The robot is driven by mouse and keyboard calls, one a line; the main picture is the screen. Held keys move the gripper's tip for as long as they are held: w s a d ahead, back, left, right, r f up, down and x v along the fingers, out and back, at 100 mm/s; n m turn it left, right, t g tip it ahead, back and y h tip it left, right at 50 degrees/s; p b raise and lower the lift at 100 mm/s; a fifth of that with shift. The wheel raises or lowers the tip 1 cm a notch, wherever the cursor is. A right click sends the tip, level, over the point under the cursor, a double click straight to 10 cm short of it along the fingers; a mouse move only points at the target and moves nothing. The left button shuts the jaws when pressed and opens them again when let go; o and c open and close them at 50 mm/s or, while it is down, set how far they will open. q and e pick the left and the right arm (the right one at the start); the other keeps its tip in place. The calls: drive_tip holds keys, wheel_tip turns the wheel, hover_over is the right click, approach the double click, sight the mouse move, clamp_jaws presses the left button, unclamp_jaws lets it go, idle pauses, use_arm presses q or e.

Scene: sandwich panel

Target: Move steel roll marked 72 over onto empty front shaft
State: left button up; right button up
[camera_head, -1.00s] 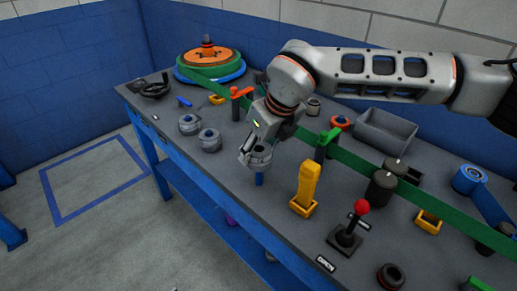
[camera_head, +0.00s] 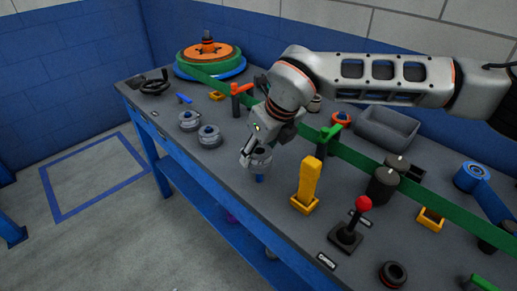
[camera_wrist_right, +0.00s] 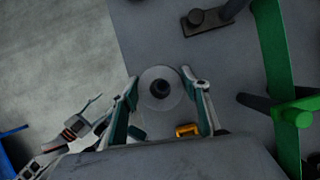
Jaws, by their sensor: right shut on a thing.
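My right gripper (camera_head: 251,158) is shut on a grey steel roll (camera_head: 262,157), held just over the table's front part. The roll's number is not readable. In the right wrist view, the roll (camera_wrist_right: 150,76) is a round disc with a dark centre between the fingers (camera_wrist_right: 165,84). A blue shaft (camera_head: 259,179) shows directly under the roll in the head view; its top is hidden, so I cannot tell whether the roll is around it. Jointed grey parts at the lower left of the wrist view look like my left gripper (camera_wrist_right: 82,130); its jaws are unclear.
Two more grey rolls (camera_head: 189,121) (camera_head: 209,137) stand to the left on the table. A yellow upright block (camera_head: 307,185), a red-knobbed lever (camera_head: 350,222) and a green strip (camera_head: 352,158) lie to the right. The table's front edge is close.

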use_arm(q)
drive_tip(key=shift+f, duration=0.1)
use_arm(e)
drive_tip(key=shift+f, duration=0.2)
drive_tip(key=shift+f+b, duration=0.75)
drive_tip(key=shift+f, duration=1.6)
use_arm(q)
drive_tip(key=shift+s+f, duration=0.25)
drive_tip(key=shift+f, duration=0.3)
drive_tip(key=shift+s+f, duration=0.2)
drive_tip(key=shift+f, duration=0.35)
use_arm(e)
drive_tip(key=o, duration=1.4)
drive_tip(key=shift+o, duration=0.2)
